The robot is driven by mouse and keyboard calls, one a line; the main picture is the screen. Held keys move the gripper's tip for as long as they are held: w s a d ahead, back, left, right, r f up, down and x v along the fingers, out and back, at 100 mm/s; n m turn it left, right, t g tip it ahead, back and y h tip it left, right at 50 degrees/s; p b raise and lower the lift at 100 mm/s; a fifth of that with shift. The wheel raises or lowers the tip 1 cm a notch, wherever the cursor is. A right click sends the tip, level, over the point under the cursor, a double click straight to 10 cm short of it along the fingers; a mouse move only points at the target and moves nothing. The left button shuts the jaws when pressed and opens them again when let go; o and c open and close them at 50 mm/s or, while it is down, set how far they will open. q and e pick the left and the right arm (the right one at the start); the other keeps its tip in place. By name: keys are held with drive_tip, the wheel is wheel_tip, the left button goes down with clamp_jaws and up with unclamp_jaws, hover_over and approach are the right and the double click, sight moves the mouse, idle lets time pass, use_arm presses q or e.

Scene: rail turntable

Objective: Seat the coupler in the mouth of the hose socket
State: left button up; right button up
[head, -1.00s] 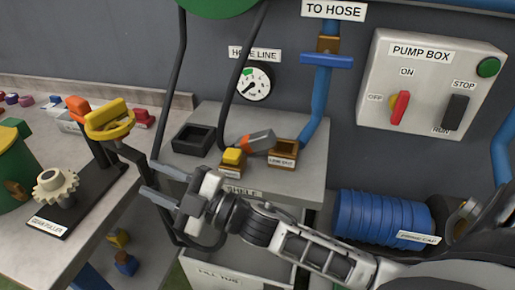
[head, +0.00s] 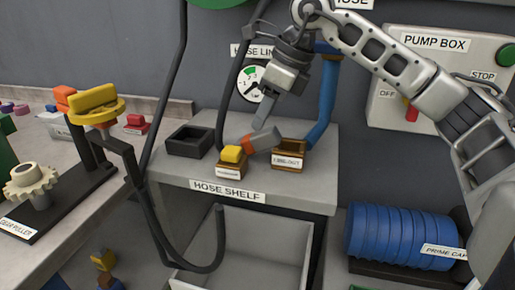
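A coupler with a grey end and an orange body (head: 260,140) lies tilted on the hose shelf, between a yellow-topped brown block (head: 230,160) and a brown square socket labelled LINE-OUT (head: 290,158). The socket's dark mouth faces up, and I see nothing seated in it. The coupler's grey end leans up to the right, close to the socket's left rim. My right gripper (head: 262,108) points down just above the coupler, in front of the gauge. Its fingers overlap in this view, so I cannot tell its opening or any contact. My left gripper is not in view.
The hose shelf (head: 320,195) also carries a black open tray (head: 190,141). A black hose hangs in a loop in front of it. A blue pipe (head: 327,100) rises behind the socket. A gear puller stand is left, a blue ribbed drum (head: 390,235) right.

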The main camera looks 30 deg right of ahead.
sight(256, 133)
drive_tip(key=x, duration=0.7)
drive_tip(key=shift+s+d+f, duration=0.1)
drive_tip(key=shift+f, duration=0.1)
drive_tip(key=shift+r, duration=0.1)
clamp_jaws()
